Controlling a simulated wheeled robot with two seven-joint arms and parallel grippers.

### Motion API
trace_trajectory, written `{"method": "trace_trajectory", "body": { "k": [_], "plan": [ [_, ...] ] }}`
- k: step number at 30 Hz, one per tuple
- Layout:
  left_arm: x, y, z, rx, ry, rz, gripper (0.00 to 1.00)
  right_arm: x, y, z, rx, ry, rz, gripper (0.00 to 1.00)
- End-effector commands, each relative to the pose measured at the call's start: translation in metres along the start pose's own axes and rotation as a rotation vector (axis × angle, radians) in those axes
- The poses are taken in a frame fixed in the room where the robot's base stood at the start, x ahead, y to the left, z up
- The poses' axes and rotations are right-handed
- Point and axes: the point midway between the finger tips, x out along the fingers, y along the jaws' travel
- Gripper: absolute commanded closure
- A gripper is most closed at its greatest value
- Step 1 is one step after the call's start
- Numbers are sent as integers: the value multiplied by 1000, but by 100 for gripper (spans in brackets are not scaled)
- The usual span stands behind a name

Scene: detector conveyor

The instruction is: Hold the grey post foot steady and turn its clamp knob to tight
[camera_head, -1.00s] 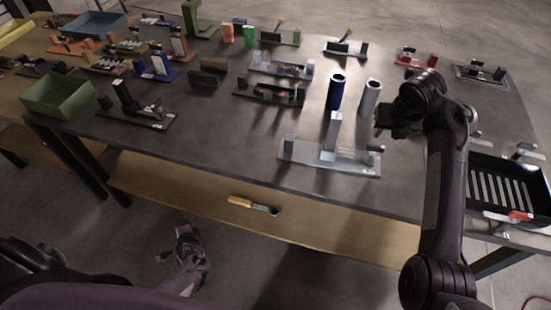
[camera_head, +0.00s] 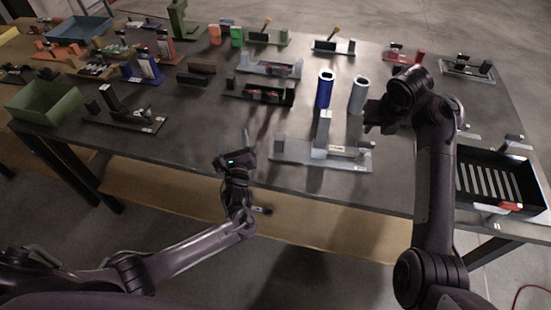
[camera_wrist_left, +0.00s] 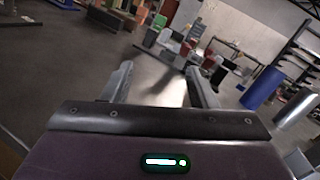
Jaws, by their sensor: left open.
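The grey post foot (camera_head: 290,157) is a light grey plate near the table's front edge. It has an upright grey post (camera_head: 323,130), a small block at its left end and a small dark knob (camera_head: 365,145) at its right end. My left gripper (camera_head: 235,140) is open and empty, left of the foot near the table's front edge; its two spread fingers also show in the left wrist view (camera_wrist_left: 160,85). My right gripper (camera_head: 374,122) hovers just behind and above the knob end, apparently apart from it; its jaw opening is unclear.
A blue cylinder (camera_head: 324,89) and a silver cylinder (camera_head: 358,95) stand behind the foot. A dark fixture with a post (camera_head: 120,115) and a green bin (camera_head: 43,105) are at left. A black slatted tray (camera_head: 470,198) is at right.

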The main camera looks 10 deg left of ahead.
Motion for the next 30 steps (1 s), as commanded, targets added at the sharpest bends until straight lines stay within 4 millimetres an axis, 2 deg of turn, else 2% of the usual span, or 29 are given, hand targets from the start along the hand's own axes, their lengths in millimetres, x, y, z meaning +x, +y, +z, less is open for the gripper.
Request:
{"method": "trace_trajectory", "body": {
  "k": [1, 3, 6, 10, 13, 16, 25, 30],
  "plan": [
    [-10, -23, -9, 51, 27, -52, 47, 0, 0, 0, 0, 0, 0, 64],
    [-26, -50, -21, 126, 60, -119, 47, 0, 0, 0, 0, 0, 0, 64],
    [-46, -78, -35, 213, 93, -194, 47, 0, 0, 0, 0, 0, 0, 64],
    [-65, -98, -46, 285, 115, -258, 47, 0, 0, 0, 0, 0, 0, 64],
    [-69, -105, -50, 310, 122, -278, 47, 0, 0, 0, 0, 0, 0, 64],
    [-62, -109, -52, 317, 123, -283, 47, 0, 0, 0, 0, 0, 0, 64],
    [-18, -120, -59, 314, 122, -281, 47, 0, 0, 0, 0, 0, 0, 64],
    [-2, -124, -62, 314, 122, -281, 47, 0, 0, 0, 0, 0, 0, 64]
  ]
}}
